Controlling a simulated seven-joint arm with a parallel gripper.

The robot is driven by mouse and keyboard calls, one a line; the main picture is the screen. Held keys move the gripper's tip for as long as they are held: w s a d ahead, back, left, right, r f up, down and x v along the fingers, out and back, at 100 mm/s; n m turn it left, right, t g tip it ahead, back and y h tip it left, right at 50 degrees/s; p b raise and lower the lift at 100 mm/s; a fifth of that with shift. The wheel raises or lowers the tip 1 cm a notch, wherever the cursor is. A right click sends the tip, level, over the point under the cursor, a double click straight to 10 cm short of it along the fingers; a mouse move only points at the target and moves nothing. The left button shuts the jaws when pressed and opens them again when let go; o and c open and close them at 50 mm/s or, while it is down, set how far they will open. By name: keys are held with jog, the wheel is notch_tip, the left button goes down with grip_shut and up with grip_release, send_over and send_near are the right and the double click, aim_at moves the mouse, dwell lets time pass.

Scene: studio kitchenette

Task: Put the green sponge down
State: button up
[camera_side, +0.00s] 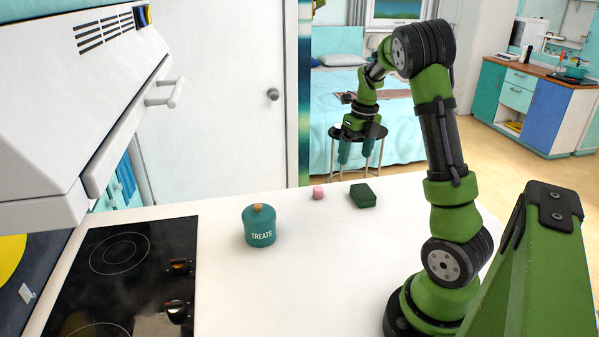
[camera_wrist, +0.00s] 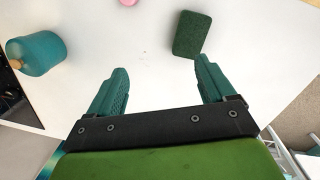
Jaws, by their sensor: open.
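The green sponge (camera_side: 363,196) is a dark green block lying on the white counter, near its back edge. It also shows in the wrist view (camera_wrist: 191,34), beyond the tip of my right-hand finger in that picture and apart from it. My gripper (camera_side: 357,157) is above the counter's back edge, with its teal fingers pointing down. In the wrist view my gripper (camera_wrist: 158,75) is open, with only bare counter between its fingers. The sponge is not in its grasp.
A teal jar (camera_side: 259,226) marked TREATS stands on the white counter (camera_side: 310,270), left of the sponge. A small pink object (camera_side: 318,193) sits between them. A black cooktop (camera_side: 125,275) is at the left, under a white hood (camera_side: 85,85). The counter's front middle is clear.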

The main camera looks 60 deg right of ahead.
jog(key=a+r+n+t, duration=0.1)
jog(key=a+r+n, duration=0.2)
jog(key=a+n, duration=0.3)
jog(key=w+a+r+n+t+y, duration=0.1)
jog(key=a+r+n, duration=0.1)
jog(key=a+n, duration=0.45)
jog(key=a+r+n+t, duration=0.1)
jog(key=a+r+n, duration=0.2)
jog(key=a+n, duration=0.35)
jog(key=s+a+n+t, duration=0.1)
jog(key=s+a+n, duration=0.2)
jog(key=a+n, duration=0.4)
jog(key=s+a+r+n+t, duration=0.1)
jog(key=s+a+n+t, duration=0.1)
jog(key=s+a+n, duration=0.2)
jog(key=a+n, duration=0.3)
jog(key=n, duration=0.3)
jog(key=shift+s+r+n+y, duration=0.15)
jog(key=shift+n+y, duration=0.15)
jog(key=shift+o, duration=0.5)
jog(key=shift+o, duration=1.1)
jog(key=shift+d, duration=0.15)
